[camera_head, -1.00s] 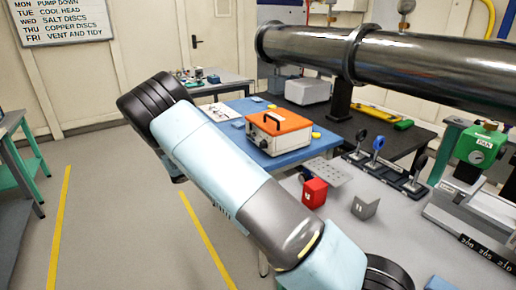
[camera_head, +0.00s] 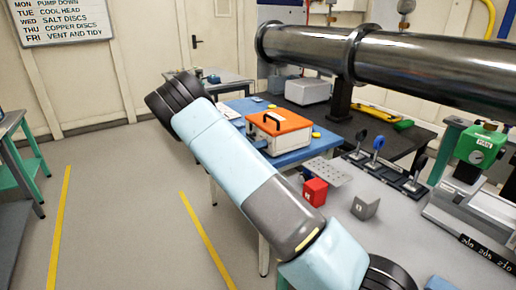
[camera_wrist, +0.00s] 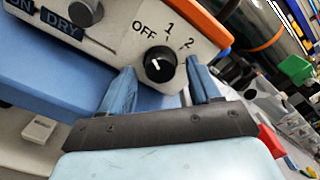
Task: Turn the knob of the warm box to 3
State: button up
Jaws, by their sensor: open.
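The warm box appears to be the pale box with an orange lid and black handle (camera_head: 278,133), on the blue table. In the wrist view its front panel (camera_wrist: 115,22) carries a black knob (camera_wrist: 159,65) marked OFF, 1 and 2. The knob's white mark points up and left, toward OFF. No 3 shows; the right finger covers part of the panel beside 2. My gripper (camera_wrist: 160,72) is open, with one blue finger to each side of the knob. I cannot tell whether either finger touches it. In the head view my gripper is hidden.
A second grey knob (camera_wrist: 85,11) beside a DRY label is left of the black knob. A red block (camera_head: 315,191) and a grey block (camera_head: 365,206) stand on the near bench. A large dark pipe (camera_head: 420,66) runs above the benches.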

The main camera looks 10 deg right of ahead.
jog(key=shift+w+d, duration=0.15)
jog(key=shift+d, duration=0.25)
jog(key=c, duration=1)
jog(key=shift+a, duration=0.25)
jog(key=shift+c, duration=0.3)
jog(key=shift+d, duration=0.15)
